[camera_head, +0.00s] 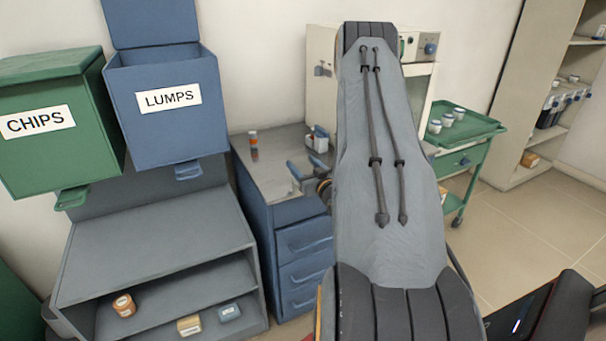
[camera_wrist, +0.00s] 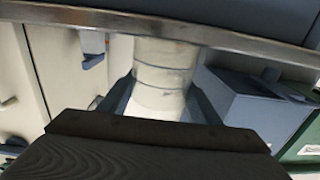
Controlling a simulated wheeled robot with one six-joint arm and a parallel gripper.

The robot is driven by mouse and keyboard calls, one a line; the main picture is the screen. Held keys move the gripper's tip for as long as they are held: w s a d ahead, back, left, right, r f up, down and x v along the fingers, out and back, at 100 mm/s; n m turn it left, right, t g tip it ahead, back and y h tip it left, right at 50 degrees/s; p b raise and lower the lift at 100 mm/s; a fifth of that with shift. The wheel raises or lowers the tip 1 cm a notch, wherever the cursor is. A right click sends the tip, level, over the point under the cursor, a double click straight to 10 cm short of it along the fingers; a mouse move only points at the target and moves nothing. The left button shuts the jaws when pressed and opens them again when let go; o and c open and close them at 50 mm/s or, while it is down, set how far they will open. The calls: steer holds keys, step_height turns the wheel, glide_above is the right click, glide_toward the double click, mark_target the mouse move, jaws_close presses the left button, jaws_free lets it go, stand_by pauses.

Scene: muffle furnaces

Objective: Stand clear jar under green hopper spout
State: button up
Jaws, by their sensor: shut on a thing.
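The green hopper (camera_head: 45,120), marked CHIPS, is at the far left of the head view. Its green spout (camera_head: 71,198) sticks out below, above a grey stand. My gripper (camera_head: 308,173) shows partly beside my arm, over the blue drawer cabinet. In the wrist view my gripper (camera_wrist: 158,92) is shut on a pale, see-through cylinder, the clear jar (camera_wrist: 163,72), with a finger on each side. The jar's lower part is hidden behind the wrist. In the head view I cannot make out the jar.
The blue LUMPS hopper (camera_head: 168,105) hangs right of the green one, with a blue spout (camera_head: 188,171). The grey stand's top (camera_head: 150,235) is bare under the spouts; small labelled containers sit on its lower shelves. A metal-topped blue cabinet (camera_head: 265,165) holds small items. A green trolley (camera_head: 470,130) stands right.

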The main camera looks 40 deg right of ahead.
step_height(320, 180, up, 10)
steer(key=b, duration=0.2)
stand_by(0.6)
